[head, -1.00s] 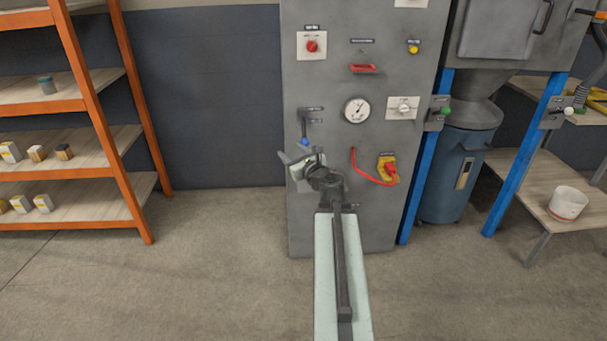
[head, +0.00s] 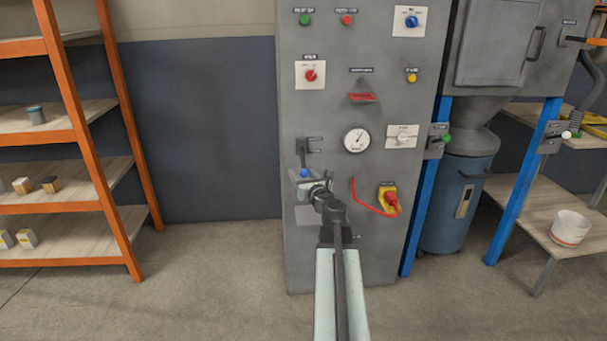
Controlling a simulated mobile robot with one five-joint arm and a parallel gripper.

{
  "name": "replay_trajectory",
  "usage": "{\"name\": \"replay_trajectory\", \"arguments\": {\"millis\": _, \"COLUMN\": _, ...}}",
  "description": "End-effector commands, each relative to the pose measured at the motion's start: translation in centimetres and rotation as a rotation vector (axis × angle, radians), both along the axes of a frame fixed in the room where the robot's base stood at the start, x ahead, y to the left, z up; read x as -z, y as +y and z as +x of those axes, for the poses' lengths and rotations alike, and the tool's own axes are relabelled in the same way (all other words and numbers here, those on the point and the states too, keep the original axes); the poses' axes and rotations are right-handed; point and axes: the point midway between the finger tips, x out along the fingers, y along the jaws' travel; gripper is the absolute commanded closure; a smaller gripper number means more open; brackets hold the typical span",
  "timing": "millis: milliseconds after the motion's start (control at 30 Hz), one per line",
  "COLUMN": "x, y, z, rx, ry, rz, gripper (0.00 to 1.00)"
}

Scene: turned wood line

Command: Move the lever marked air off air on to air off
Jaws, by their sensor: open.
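A dark lever (head: 303,155) with a blue knob (head: 304,173) hangs down on the left side of the grey cabinet front (head: 330,110). Small dark labels (head: 314,139) sit beside its top, too small to read. My gripper (head: 305,180) is open at the lower end of the lever, with the knob showing just above and between its fingers. I cannot tell whether the fingers touch the knob or how deep they are relative to it.
A gauge (head: 356,140), a red handle (head: 362,97) and a yellow-and-red switch (head: 388,199) with a red cable are to the right on the cabinet. An orange shelf rack (head: 80,150) stands left. Bare floor (head: 210,280) lies between.

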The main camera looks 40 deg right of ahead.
Motion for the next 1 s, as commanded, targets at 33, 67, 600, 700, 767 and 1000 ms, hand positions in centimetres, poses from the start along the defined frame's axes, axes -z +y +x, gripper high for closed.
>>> {"name": "replay_trajectory", "arguments": {"millis": 33, "x": 0.0, "y": -0.2, "z": -0.2, "rx": 0.003, "ry": 0.000, "rz": 0.000, "gripper": 0.48}}
{"name": "replay_trajectory", "arguments": {"millis": 67, "x": 0.0, "y": -0.3, "z": -0.3, "rx": 0.005, "ry": 0.000, "rz": 0.000, "gripper": 0.48}}
{"name": "replay_trajectory", "arguments": {"millis": 600, "x": 0.0, "y": -1.2, "z": -1.3, "rx": 0.019, "ry": 0.001, "rz": -0.001, "gripper": 1.00}}
{"name": "replay_trajectory", "arguments": {"millis": 700, "x": 0.0, "y": -1.3, "z": -1.3, "rx": 0.020, "ry": 0.001, "rz": -0.001, "gripper": 1.00}}
{"name": "replay_trajectory", "arguments": {"millis": 767, "x": 0.0, "y": -1.3, "z": -1.3, "rx": 0.020, "ry": 0.001, "rz": -0.001, "gripper": 1.00}}
{"name": "replay_trajectory", "arguments": {"millis": 1000, "x": 0.1, "y": -1.3, "z": -1.4, "rx": 0.021, "ry": 0.001, "rz": -0.002, "gripper": 1.00}}
